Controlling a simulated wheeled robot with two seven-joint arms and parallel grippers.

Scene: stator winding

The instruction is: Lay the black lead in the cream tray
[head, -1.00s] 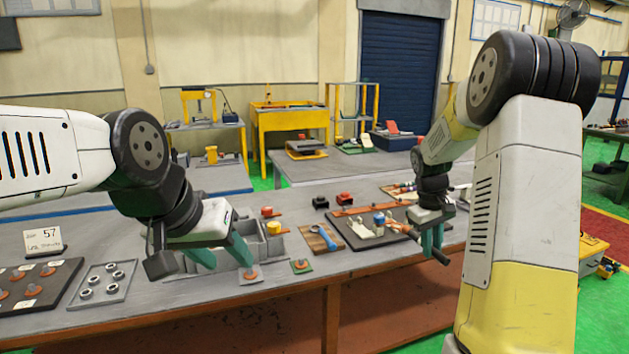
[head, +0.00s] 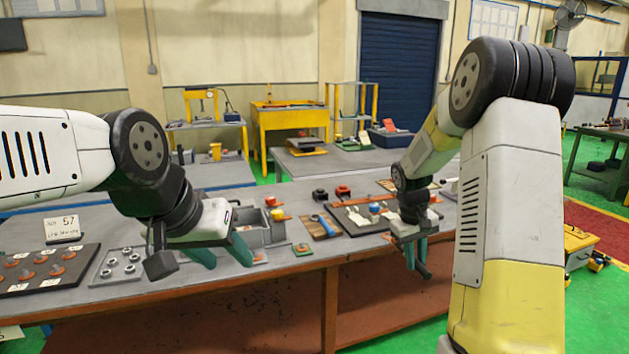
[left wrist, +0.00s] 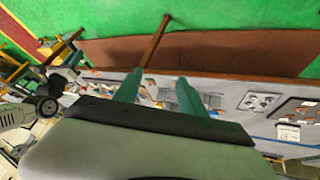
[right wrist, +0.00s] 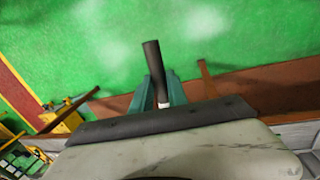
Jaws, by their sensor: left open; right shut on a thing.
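The black lead shows in the right wrist view as a thick black rod (right wrist: 153,60) with a pale band near its base. My right gripper (right wrist: 160,92) is shut on it, and the rod sticks out past the fingertips. In the head view my right gripper (head: 415,258) hangs at the table's front edge with the dark rod tip below it. A cream piece (head: 356,216) lies on a dark mat to its left; I cannot tell whether it is the cream tray. My left gripper (head: 222,255) is open and empty over the table's front left.
A grey compartment box (head: 250,234) stands behind my left gripper. A plate with metal rings (head: 118,265), a dark board with copper parts (head: 45,270) and a sign (head: 62,228) are at the left. Blue and red parts stand near the dark mat.

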